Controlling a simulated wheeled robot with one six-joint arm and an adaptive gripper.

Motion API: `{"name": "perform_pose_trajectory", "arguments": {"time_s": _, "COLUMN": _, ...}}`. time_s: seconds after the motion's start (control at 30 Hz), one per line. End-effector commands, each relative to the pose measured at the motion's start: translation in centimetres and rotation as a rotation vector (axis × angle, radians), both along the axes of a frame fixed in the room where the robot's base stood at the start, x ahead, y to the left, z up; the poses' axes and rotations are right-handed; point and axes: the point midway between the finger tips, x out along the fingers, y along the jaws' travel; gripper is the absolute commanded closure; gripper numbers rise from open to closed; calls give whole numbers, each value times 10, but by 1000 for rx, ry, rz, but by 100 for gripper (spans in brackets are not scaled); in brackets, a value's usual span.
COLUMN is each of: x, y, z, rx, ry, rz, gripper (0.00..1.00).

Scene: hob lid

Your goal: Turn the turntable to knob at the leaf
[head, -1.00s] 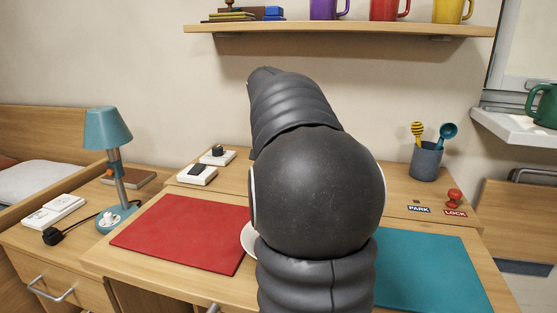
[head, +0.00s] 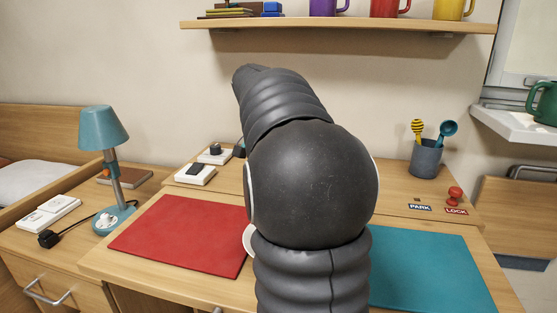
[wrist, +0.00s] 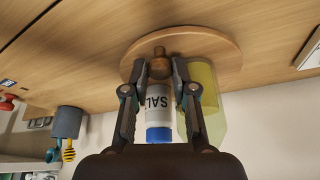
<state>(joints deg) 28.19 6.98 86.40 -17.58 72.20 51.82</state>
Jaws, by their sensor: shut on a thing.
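The turntable (wrist: 225,48) is a round wooden disc in the wrist view, which looks upside down. A wooden knob (wrist: 160,54) stands near its edge. My gripper (wrist: 160,69) has its two fingers on either side of this knob and is shut on it. A white bottle with a blue cap, lettered SAL (wrist: 158,107), and a yellow-green see-through container (wrist: 205,90) stand on the disc behind the fingers. In the head view my own arm hides the turntable and the gripper. I cannot make out a leaf mark in either view.
A red mat (head: 180,235) and a teal mat (head: 430,270) lie on the desk. A blue lamp (head: 103,130) stands left. A shelf (head: 340,25) hangs above.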

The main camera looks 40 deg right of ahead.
Motion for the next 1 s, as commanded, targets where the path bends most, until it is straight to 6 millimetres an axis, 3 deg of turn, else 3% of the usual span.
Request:
{"name": "perform_pose_trajectory", "arguments": {"time_s": 0.17, "x": 2, "y": 0, "z": 2, "rx": -5, "ry": -8, "rz": 6, "gripper": 100}}
{"name": "perform_pose_trajectory", "arguments": {"time_s": 0.2, "x": 2, "y": 0, "z": 2, "rx": -5, "ry": -8, "rz": 6, "gripper": 71}}
{"name": "perform_pose_trajectory", "arguments": {"time_s": 0.23, "x": 2, "y": 0, "z": 2, "rx": -5, "ry": -8, "rz": 6, "gripper": 64}}
{"name": "perform_pose_trajectory", "arguments": {"time_s": 0.67, "x": 0, "y": 2, "z": 9, "rx": -2, "ry": -4, "rz": 2, "gripper": 64}}
{"name": "perform_pose_trajectory", "arguments": {"time_s": 1.0, "x": -4, "y": 25, "z": 66, "rx": -3, "ry": -7, "rz": 4, "gripper": 64}}
